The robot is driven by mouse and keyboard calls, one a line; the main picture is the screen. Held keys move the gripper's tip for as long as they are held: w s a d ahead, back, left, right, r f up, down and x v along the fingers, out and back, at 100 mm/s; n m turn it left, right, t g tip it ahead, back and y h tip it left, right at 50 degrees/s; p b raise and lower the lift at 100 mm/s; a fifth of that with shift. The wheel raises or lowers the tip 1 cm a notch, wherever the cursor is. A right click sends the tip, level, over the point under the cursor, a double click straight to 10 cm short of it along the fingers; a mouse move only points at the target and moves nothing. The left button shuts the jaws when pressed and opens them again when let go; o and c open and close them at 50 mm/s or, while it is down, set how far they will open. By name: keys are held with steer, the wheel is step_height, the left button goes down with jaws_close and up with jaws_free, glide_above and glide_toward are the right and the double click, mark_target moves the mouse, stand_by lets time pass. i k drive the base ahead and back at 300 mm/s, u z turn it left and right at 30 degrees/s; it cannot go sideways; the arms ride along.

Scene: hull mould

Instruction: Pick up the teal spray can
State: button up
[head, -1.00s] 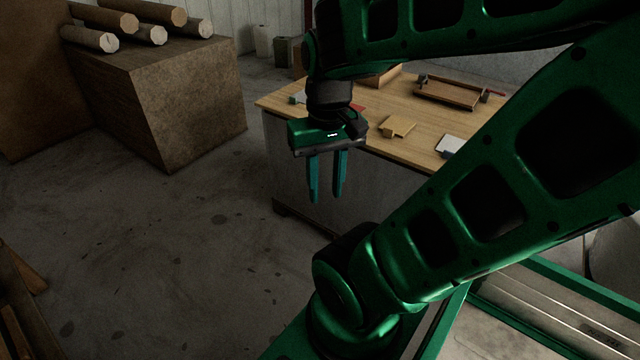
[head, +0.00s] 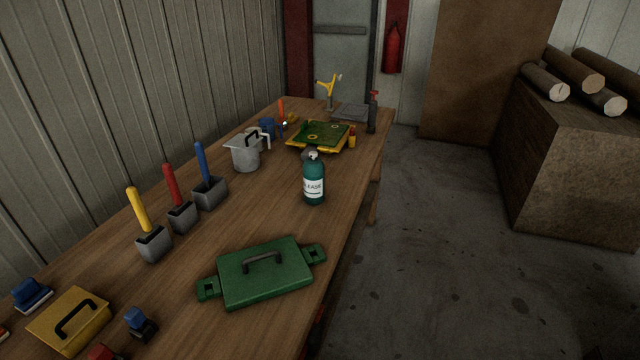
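The teal spray can (head: 314,182) stands upright on a long wooden workbench (head: 345,215), close to its right edge. It has a white label with dark lettering and a grey top. Open bench surface surrounds it, and nothing touches it. My gripper and arm are outside the head view now, so I cannot see whether the gripper is open or shut.
A green lidded box (head: 262,272) lies nearer on the bench, and a grey pot (head: 245,153) stands left of the can. Behind is a green and yellow tray (head: 322,136). A dark bottle (head: 373,113) stands farther back. The concrete floor (head: 440,240) right of the bench is clear.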

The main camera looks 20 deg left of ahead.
mark_target(313, 171)
steer(key=k, duration=1.3)
steer(key=z, duration=0.2)
steer(key=i, duration=0.95)
steer(key=u, duration=0.45)
steer(key=i, duration=0.95)
steer(key=u, duration=0.55)
